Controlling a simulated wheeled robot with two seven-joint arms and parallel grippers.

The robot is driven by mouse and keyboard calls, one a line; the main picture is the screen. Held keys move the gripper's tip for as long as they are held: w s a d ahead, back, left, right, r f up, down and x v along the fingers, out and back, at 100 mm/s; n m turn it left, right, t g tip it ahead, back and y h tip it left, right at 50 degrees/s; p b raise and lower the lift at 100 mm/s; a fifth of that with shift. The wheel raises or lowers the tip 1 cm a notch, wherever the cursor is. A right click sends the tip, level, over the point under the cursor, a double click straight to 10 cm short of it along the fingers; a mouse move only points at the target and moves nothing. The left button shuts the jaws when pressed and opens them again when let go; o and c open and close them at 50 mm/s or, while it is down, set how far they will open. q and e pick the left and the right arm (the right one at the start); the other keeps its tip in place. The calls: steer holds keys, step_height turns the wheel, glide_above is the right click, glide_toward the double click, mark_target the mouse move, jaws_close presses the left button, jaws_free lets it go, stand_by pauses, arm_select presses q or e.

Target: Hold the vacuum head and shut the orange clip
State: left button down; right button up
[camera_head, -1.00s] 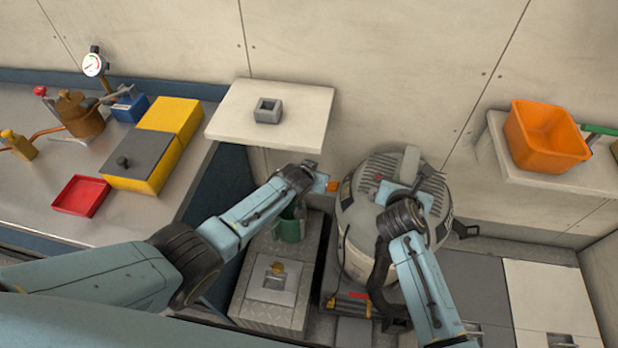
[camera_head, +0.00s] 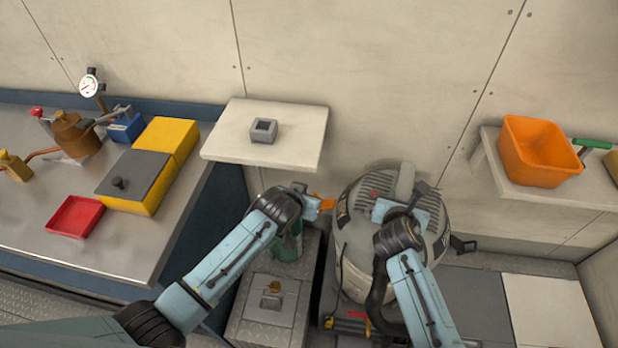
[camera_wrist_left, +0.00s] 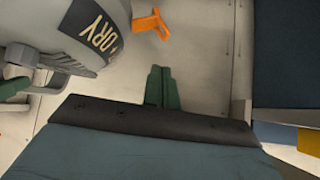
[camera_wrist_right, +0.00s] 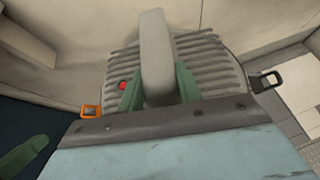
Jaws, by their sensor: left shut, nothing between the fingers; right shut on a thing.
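The vacuum head (camera_head: 375,190) is a grey ribbed dome with a raised handle (camera_wrist_right: 156,60), on top of the vacuum drum (camera_head: 350,262). My right gripper (camera_head: 404,195) is shut on this handle, a green finger on each side in the right wrist view. The orange clip (camera_head: 326,203) is on the vacuum's left side. It sticks outward in the left wrist view (camera_wrist_left: 151,24) and shows partly in the right wrist view (camera_wrist_right: 90,111). My left gripper (camera_wrist_left: 158,84) is shut and empty, its fingertips close to the clip but apart from it.
A shelf (camera_head: 225,145) with a grey block (camera_head: 264,130) juts out above my left gripper. A ribbed metal box (camera_head: 250,330) stands left of the vacuum. A black latch (camera_wrist_right: 265,81) is on the vacuum's right side. An orange bin (camera_head: 540,150) sits on the right shelf.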

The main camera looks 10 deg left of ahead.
mark_target(313, 194)
arm_select(q)
steer(key=shift+m+y, duration=0.4)
steer(key=shift+y, duration=0.2)
steer(key=shift+d+x, duration=0.15)
steer(key=shift+x, duration=2.2)
steer(key=shift+d+x, duration=0.15)
steer(key=shift+x, duration=2.2)
steer(key=shift+w+f, duration=0.25)
steer(key=shift+f, duration=0.15)
steer(key=shift+a+f, duration=0.15)
steer(key=shift+w+a+f+n+h, duration=0.15)
steer(key=shift+f+n+h, duration=0.15)
steer(key=shift+h, duration=0.3)
